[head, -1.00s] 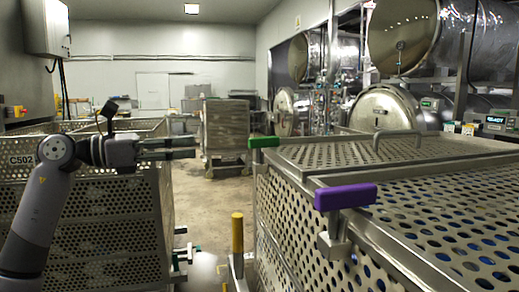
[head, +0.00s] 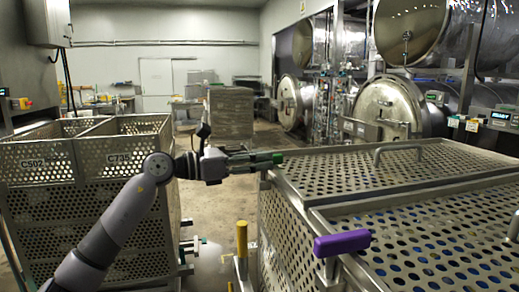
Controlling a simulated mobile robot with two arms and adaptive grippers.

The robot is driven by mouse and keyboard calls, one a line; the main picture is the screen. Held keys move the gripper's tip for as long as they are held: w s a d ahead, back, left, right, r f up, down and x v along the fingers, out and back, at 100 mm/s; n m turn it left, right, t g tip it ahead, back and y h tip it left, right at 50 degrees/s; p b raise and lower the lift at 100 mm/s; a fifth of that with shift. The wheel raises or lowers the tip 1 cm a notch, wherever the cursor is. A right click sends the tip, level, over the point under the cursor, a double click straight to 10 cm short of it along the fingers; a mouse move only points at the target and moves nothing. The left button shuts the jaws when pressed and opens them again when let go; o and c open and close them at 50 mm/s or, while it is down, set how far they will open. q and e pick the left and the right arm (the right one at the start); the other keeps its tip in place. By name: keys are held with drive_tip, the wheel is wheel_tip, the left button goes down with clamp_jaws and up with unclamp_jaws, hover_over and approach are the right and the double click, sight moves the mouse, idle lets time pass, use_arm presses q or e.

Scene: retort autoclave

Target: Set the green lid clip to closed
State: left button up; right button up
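The green lid clip (head: 278,157) sits at the far left corner of the perforated metal basket lid (head: 330,176) on the right. Only a small part of its green handle shows past my fingers. My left gripper (head: 262,161) reaches in from the left with its fingers level and pointing right. Its fingertips are at the clip's handle, overlapping it in the picture. I cannot tell whether they touch or grip it. The finger gap is too small and dark to judge. My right gripper is not in view.
A purple clip (head: 342,243) sits on the nearer lid's left edge. A basket marked C502 (head: 40,190) stands at the left. A yellow post (head: 242,238) rises in the aisle between the baskets. Retort vessels (head: 390,102) stand behind, with open floor (head: 205,205) in the aisle.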

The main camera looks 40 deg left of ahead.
use_arm(q)
drive_tip(key=shift+w+d, duration=0.15)
drive_tip(key=shift+w, duration=0.05)
drive_tip(key=shift+c, duration=0.4)
clamp_jaws()
